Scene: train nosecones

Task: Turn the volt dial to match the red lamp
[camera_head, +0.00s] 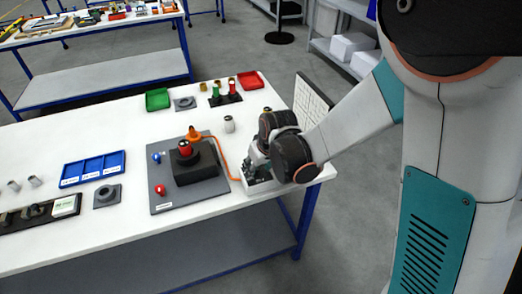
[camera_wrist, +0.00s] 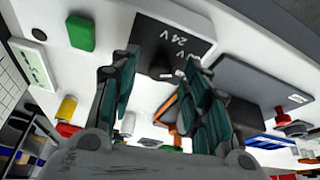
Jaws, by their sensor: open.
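The volt dial (camera_wrist: 161,70) is a dark knob on a black panel (camera_wrist: 172,34) marked "24 V" in the wrist view. My gripper (camera_wrist: 160,60) is open, with one teal finger on each side of the dial in that view. I cannot tell whether the fingers touch it. In the head view my gripper (camera_head: 257,170) is low over a white box (camera_head: 262,188) at the table's right front and hides the dial. A red lamp-like piece (camera_head: 160,190) and a blue one (camera_head: 156,158) stand on a grey plate (camera_head: 172,206). I cannot tell whether either is lit.
A black block (camera_head: 195,172) with a red-topped cylinder stands on the plate, beside an orange cable (camera_head: 226,165). A metal cylinder (camera_head: 229,124) stands behind my gripper. A white board (camera_head: 313,105) rises at the right edge. A blue tray (camera_head: 93,169) lies left.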

